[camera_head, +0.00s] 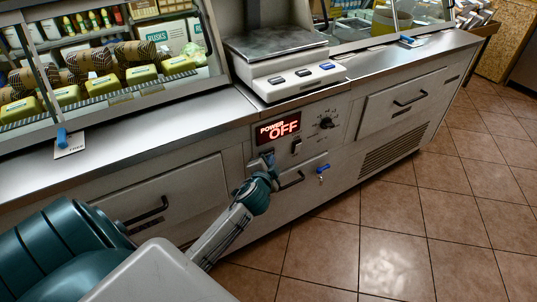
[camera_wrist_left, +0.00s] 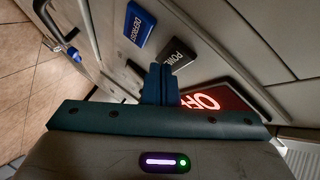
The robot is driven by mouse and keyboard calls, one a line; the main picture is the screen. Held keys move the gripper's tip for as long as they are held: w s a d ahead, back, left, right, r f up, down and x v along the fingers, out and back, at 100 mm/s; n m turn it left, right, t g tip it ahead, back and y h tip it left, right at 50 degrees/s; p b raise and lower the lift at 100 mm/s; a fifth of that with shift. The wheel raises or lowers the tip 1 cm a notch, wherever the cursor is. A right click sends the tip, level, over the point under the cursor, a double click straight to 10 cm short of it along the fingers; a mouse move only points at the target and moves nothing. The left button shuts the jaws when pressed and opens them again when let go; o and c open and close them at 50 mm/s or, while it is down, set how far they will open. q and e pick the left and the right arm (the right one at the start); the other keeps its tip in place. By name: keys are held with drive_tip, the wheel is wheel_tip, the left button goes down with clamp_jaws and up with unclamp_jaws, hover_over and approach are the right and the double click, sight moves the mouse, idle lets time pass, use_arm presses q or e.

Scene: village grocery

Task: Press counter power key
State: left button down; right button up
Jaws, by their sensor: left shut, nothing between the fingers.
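The counter's control panel shows a lit red display (camera_head: 278,129) reading POWER OFF. A dark key (camera_head: 296,146) sits just below it and to the right. In the left wrist view the black key (camera_wrist_left: 180,53), its label partly readable as "POW", lies between the display (camera_wrist_left: 222,100) and a blue DEFROST key (camera_wrist_left: 138,23). My left gripper (camera_head: 267,158) is shut and empty, below the display and left of the dark key. In the wrist view its fingertips (camera_wrist_left: 157,72) are beside the black key's near edge; I cannot tell whether they touch. My right gripper is out of view.
A knob (camera_head: 326,122) is right of the display. A drawer handle (camera_head: 291,180) and a small blue piece (camera_head: 322,168) are below. A scale (camera_head: 285,65) stands on the counter above the panel. Tiled floor (camera_head: 380,225) in front is clear.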

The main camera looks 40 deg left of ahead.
use_arm(q)
drive_tip(key=shift+w+a, duration=0.1)
drive_tip(key=shift+a, duration=0.1)
idle(0.4)
drive_tip(key=shift+s+d, duration=0.2)
drive_tip(key=shift+d, duration=0.25)
drive_tip(key=s+d+p, duration=0.1)
drive_tip(key=s+d, duration=0.1)
drive_tip(key=d, duration=0.3)
drive_tip(key=shift+s+d, duration=0.15)
drive_tip(key=shift+d, duration=0.15)
idle(2.1)
